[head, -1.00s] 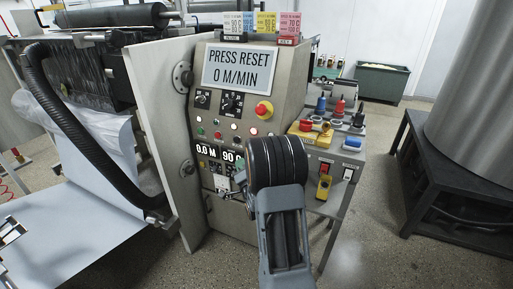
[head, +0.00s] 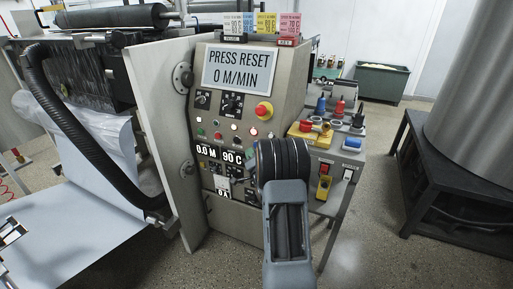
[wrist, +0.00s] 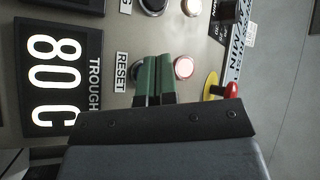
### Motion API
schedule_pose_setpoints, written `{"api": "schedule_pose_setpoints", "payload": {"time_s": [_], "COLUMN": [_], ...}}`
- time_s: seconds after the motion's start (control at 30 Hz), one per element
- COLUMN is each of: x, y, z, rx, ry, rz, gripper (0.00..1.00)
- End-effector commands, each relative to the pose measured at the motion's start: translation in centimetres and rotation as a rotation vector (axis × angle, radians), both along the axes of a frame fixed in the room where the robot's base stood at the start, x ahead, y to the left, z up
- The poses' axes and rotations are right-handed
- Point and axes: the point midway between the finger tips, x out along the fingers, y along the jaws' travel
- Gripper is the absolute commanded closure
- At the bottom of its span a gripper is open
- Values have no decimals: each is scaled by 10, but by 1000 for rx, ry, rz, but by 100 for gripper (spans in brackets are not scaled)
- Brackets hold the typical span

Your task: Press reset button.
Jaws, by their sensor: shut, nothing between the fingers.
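The grey control panel (head: 228,118) carries a sign reading PRESS RESET 0 M/MIN (head: 238,70). In the wrist view, the RESET label (wrist: 121,72) is beside a round dark button (wrist: 137,71), which is mostly hidden behind my fingers. My gripper (wrist: 153,62) is shut and empty, its green fingertips together in front of the panel, between that button and a lit pinkish-white button (wrist: 183,67). I cannot tell whether the tips touch anything. In the head view, my wrist hides the fingers and the panel's lower right.
A red mushroom button on a yellow base (head: 264,110) sits above right on the panel; it also shows in the wrist view (wrist: 231,90). A black hose (head: 75,130) hangs at left.

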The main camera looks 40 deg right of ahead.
Motion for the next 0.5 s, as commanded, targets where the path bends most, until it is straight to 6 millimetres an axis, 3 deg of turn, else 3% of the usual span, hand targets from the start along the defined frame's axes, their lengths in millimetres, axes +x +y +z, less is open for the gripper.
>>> {"api": "schedule_pose_setpoints", "payload": {"time_s": [0.5], "x": [4], "y": [-8], "z": [0], "rx": [0], "ry": [1], "rz": [1], "gripper": [100]}}
